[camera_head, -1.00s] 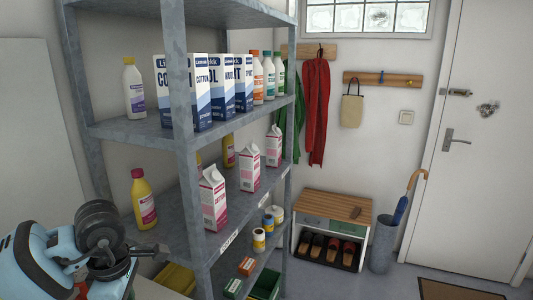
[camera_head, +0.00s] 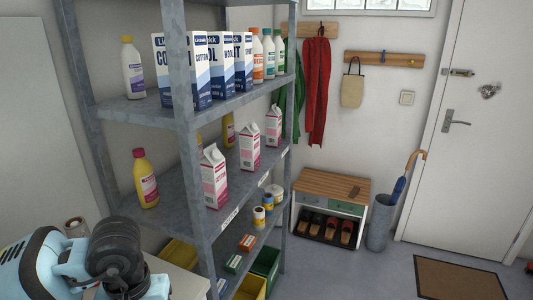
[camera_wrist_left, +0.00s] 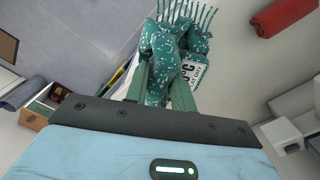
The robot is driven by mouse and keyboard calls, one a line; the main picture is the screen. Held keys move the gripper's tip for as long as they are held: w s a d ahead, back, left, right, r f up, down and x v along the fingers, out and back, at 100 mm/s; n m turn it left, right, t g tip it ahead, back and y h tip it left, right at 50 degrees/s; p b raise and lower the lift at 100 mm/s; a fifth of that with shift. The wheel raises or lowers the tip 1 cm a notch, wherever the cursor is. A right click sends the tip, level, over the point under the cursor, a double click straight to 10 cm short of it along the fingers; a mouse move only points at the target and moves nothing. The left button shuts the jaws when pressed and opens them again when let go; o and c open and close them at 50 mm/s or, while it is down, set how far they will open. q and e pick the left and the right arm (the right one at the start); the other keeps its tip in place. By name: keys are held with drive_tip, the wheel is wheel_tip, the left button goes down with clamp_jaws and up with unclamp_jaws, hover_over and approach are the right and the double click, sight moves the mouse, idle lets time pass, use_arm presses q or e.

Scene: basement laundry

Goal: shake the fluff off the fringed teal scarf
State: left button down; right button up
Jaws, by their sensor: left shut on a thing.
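The fringed teal scarf (camera_wrist_left: 165,48) is bunched in the left wrist view, with pale specks of fluff over its cloth and its fringe (camera_wrist_left: 188,14) at the top of the picture. My left gripper (camera_wrist_left: 162,88) is shut on it, with cloth between and beyond the fingers. A white label with dark print (camera_wrist_left: 192,70) shows beside the scarf; I cannot tell what it belongs to. The scarf and the left gripper's fingers do not show in the head view, where only part of my arm is at the lower left. My right gripper is not in view.
A grey metal shelf (camera_head: 186,150) with boxes, bottles and cartons stands close to my arm. A shoe bench (camera_head: 335,183), umbrella stand (camera_head: 380,222) and doormat (camera_head: 458,278) lie beyond. A red roll (camera_wrist_left: 283,17) shows in the left wrist view.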

use_arm(q)
drive_tip(key=shift+s+d+f+m, duration=0.1)
drive_tip(key=shift+s+d+m, duration=0.1)
drive_tip(key=shift+m, duration=0.3)
drive_tip(key=shift+s+d+f+m, duration=0.1)
drive_tip(key=shift+s+m, duration=0.1)
drive_tip(key=shift+m, duration=0.3)
drive_tip(key=shift+w+a+r, duration=0.1)
drive_tip(key=shift+a+r, duration=0.05)
drive_tip(key=shift+r, duration=3.1)
drive_tip(key=shift+f, duration=0.3)
wheel_tip(320, 180, down, 6)
wheel_tip(320, 180, up, 7)
drive_tip(key=shift+f, duration=0.5)
wheel_tip(320, 180, down, 6)
drive_tip(key=shift+r, duration=0.1)
